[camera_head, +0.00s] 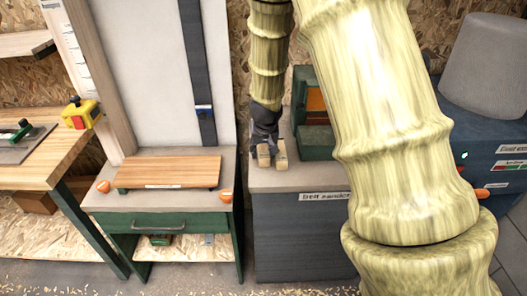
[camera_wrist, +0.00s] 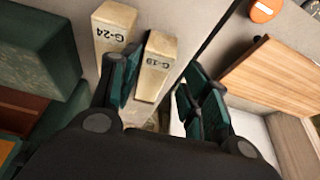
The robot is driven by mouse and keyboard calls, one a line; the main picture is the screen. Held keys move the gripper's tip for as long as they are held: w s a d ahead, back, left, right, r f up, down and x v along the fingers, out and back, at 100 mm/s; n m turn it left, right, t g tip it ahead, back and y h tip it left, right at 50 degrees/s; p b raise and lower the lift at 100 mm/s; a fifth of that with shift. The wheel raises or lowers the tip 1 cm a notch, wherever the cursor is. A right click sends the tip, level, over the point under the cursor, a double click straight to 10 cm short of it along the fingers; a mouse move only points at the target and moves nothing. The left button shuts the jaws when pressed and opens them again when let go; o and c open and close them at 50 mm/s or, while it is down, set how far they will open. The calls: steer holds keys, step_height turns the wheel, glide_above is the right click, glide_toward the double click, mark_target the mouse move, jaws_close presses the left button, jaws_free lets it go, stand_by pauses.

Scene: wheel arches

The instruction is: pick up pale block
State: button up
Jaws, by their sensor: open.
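Two pale wooden blocks lie side by side on the grey bench top. One, marked G-19 (camera_wrist: 155,66), also shows as the left block in the head view (camera_head: 264,156). The other, marked G-24 (camera_wrist: 113,30), is the right block in the head view (camera_head: 281,155). My gripper (camera_wrist: 162,68) is open with its dark green fingers spread. One finger is in the gap between the blocks, close to G-19. The other finger is on the far side of G-19, apart from it. In the head view my gripper (camera_head: 265,137) is just behind and above the blocks, its fingertips partly hidden.
A green machine (camera_head: 316,140) stands right beside the blocks on the belt sander cabinet (camera_head: 300,225). A wooden board (camera_head: 175,171) lies on the neighbouring cabinet at left, with an orange knob (camera_head: 226,196) near its edge. A narrow gap separates the cabinets. My arm hides much of the right side.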

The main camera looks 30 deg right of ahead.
mark_target(264, 154)
steer(key=shift+d+p+x, duration=0.15)
steer(key=shift+x, duration=1.25)
steer(key=shift+d+p+x, duration=0.15)
steer(key=shift+x, duration=1.25)
steer(key=shift+r, duration=0.1)
steer(key=c, duration=0.8)
